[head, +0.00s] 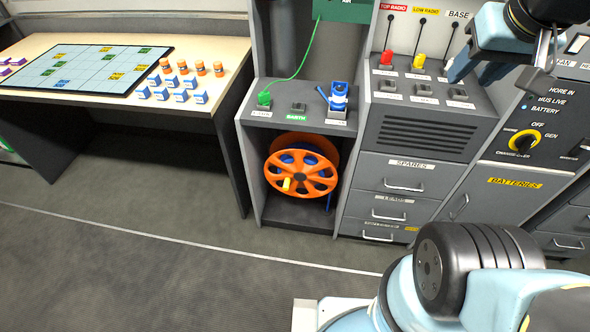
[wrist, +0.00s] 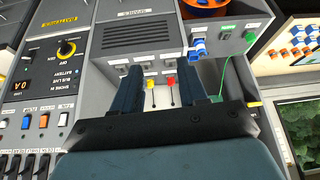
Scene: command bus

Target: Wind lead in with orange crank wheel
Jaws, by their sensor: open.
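The orange crank wheel (head: 302,165) stands upright in an open bay under the counter, with a yellow knob (head: 287,184) at its lower left. Blue lead (head: 330,202) shows behind the wheel and hangs at its right side. A blue connector (head: 338,97) sits on the counter above. My gripper (head: 472,72) is at the upper right, in front of the radio panel, well away from the wheel. In the wrist view my gripper (wrist: 166,72) is open and empty, and the wheel (wrist: 204,5) is cut off at the top edge.
A green plug with a green cord (head: 264,98) is on the counter left of the blue connector. Drawers (head: 390,187) stand right of the bay. A table (head: 215,55) with a map board and small blocks is at left. The floor before the bay is clear.

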